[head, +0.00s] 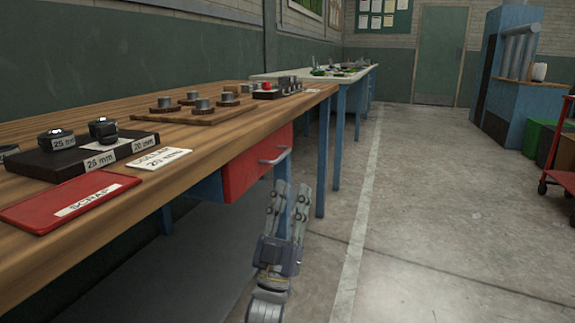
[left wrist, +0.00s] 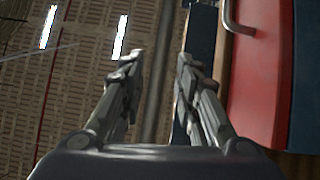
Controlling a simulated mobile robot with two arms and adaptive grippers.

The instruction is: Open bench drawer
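The bench drawer (head: 256,163) has a red front with a grey metal bar handle (head: 276,157) and sits under the wooden bench top. It looks closed. My left gripper (head: 290,187) is open and empty, in front of the bench and just below and beside the drawer handle, apart from it. In the left wrist view the gripper's fingers (left wrist: 160,62) are spread with nothing between them. There the red drawer front (left wrist: 262,70) and the handle (left wrist: 236,22) lie to the right of the fingers. My right gripper is not in view.
The wooden bench (head: 190,135) carries a red scrap tray (head: 50,212), a black gauge block (head: 60,160) and a board with several metal pieces (head: 185,113). Blue bench legs (head: 321,165) stand near my gripper. The concrete floor (head: 430,210) to the right is clear. A red cart (head: 560,180) stands far right.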

